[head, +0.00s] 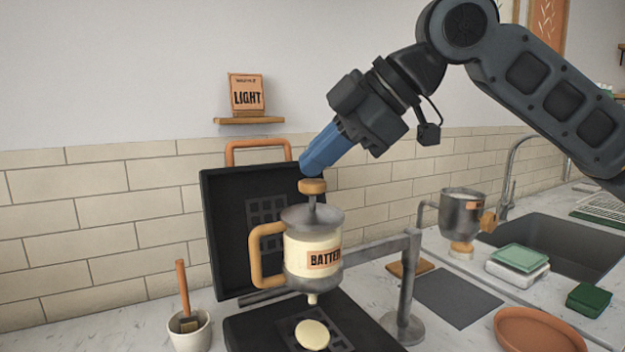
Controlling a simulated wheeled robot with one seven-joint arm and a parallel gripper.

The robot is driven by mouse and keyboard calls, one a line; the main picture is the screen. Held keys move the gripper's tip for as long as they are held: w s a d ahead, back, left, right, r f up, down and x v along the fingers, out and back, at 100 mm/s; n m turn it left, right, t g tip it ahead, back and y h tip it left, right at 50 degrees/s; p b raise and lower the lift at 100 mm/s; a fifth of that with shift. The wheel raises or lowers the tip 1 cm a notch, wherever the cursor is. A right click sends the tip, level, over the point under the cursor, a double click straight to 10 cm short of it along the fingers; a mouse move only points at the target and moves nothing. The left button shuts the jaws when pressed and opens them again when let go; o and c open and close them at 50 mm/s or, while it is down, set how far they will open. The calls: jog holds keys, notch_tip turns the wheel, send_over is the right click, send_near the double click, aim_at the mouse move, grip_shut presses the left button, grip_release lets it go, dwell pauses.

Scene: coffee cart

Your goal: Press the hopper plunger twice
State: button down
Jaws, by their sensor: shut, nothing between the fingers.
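The batter hopper (313,250) is a cream and grey canister with an orange side handle and a "BATTER" label. It hangs on a grey stand (407,285) above the open waffle iron (262,328). Its plunger (312,187) has a round wooden knob on a thin grey rod, and the rod shows above the lid. My gripper (308,168) has blue fingers, shut and empty, angled down from the upper right. Its tips are just above the knob; I cannot tell whether they touch it. A pale round batter blob (312,334) lies on the lower plate under the nozzle.
A white cup with a brush (189,325) stands left of the iron. A second grey hopper (461,213), a scale with a green top (518,260), a green block (589,299), a terracotta plate (540,330) and a sink (560,245) are on the right.

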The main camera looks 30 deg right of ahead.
aim_at(319, 180)
jog(key=shift+f, duration=0.5)
dwell(0.3)
dwell(0.4)
jog(key=shift+r+p, duration=0.75)
jog(key=shift+r, duration=0.4)
notch_tip(319, 180, up, 5)
jog(key=p, duration=0.4)
dwell(0.5)
